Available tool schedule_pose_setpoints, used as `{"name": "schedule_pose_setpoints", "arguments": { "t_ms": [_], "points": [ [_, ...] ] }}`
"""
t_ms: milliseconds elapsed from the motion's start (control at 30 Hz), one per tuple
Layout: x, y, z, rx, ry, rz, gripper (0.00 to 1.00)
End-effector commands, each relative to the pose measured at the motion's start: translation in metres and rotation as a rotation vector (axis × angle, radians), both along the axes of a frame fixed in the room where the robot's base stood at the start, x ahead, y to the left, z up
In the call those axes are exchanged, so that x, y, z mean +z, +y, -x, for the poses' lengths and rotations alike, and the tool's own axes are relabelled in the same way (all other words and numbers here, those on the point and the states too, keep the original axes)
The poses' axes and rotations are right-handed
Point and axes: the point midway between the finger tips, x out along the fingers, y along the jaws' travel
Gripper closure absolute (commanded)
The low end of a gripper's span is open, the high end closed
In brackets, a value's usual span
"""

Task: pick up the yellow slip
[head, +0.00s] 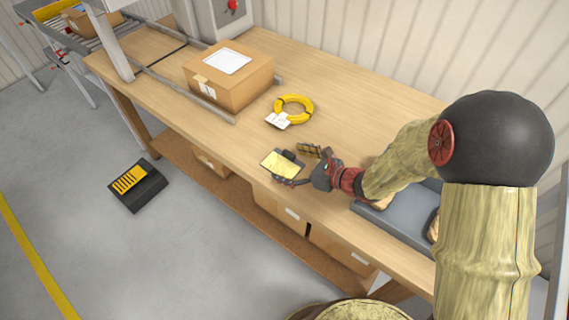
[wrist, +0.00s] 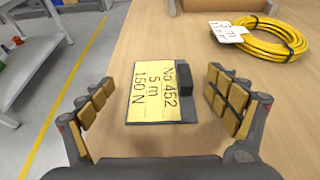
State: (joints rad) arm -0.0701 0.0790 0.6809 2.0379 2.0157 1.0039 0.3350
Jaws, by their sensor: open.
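The yellow slip (wrist: 160,92) lies on a dark clipboard (wrist: 188,108) with a black clip, flat on the wooden table. It carries handwriting reading "No 452, 5 m, 150 N". In the head view the slip (head: 281,164) is near the table's front edge. My gripper (wrist: 160,100) is open, one padded finger on each side of the slip, with nothing between them but the slip and board in view. In the head view my gripper (head: 301,166) is right beside the clipboard. Its exact height above the table is hard to tell.
A yellow cable coil (head: 294,108) with a white tag (head: 277,121) lies farther back on the table (head: 190,122). A cardboard box (head: 229,78) stands behind it at left. A grey tray (head: 400,212) is under my arm. A black pedal (head: 137,185) is on the floor.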

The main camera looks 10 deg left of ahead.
Motion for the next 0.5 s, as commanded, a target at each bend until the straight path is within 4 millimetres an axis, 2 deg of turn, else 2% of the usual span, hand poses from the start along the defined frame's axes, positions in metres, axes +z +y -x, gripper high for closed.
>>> {"name": "schedule_pose_setpoints", "arguments": {
  "t_ms": [133,367,500],
  "points": [
    [-0.0056,0.0101,-0.0056,0.000,0.000,0.000,0.11],
    [-0.0046,0.0111,-0.0066,-0.001,-0.001,-0.001,0.11],
    [-0.0046,0.0109,-0.0064,0.000,0.001,0.000,0.17]
  ]
}}
